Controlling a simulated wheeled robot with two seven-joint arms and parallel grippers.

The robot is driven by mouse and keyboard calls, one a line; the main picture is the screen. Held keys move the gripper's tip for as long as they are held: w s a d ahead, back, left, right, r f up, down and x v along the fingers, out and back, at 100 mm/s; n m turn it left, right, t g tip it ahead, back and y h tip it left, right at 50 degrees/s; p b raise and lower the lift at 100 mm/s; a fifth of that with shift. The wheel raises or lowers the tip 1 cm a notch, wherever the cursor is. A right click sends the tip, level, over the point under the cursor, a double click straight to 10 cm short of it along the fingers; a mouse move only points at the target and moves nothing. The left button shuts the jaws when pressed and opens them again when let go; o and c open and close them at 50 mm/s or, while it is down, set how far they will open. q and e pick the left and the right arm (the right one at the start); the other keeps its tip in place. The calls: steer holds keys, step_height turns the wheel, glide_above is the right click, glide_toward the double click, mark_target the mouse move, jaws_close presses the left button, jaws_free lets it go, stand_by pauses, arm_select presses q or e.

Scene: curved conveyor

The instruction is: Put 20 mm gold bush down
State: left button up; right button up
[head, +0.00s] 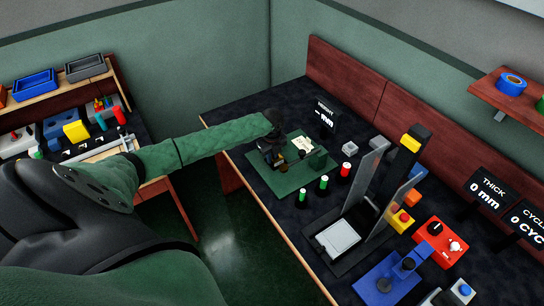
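My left arm reaches from the left across to the dark bench. Its dark gripper (276,155) is low over the green mat (290,187), at the mat's back left part. A tiny gold-brown spot shows beside the fingers; it may be the gold bush, but it is too small and dark to be sure. I cannot tell whether the fingers are open or shut, or whether they touch it. My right gripper is out of view.
A height display (326,115) stands behind the mat. Green-topped posts (323,183) and a red-topped post (345,170) stand along its right side. A tall press (395,170), a red control box (437,240) and a blue fixture (388,283) are farther right. A cluttered side table is at left.

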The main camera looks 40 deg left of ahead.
arm_select(q)
steer(key=o, duration=0.3)
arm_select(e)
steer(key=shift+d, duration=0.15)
arm_select(q)
steer(key=shift+r, duration=0.15)
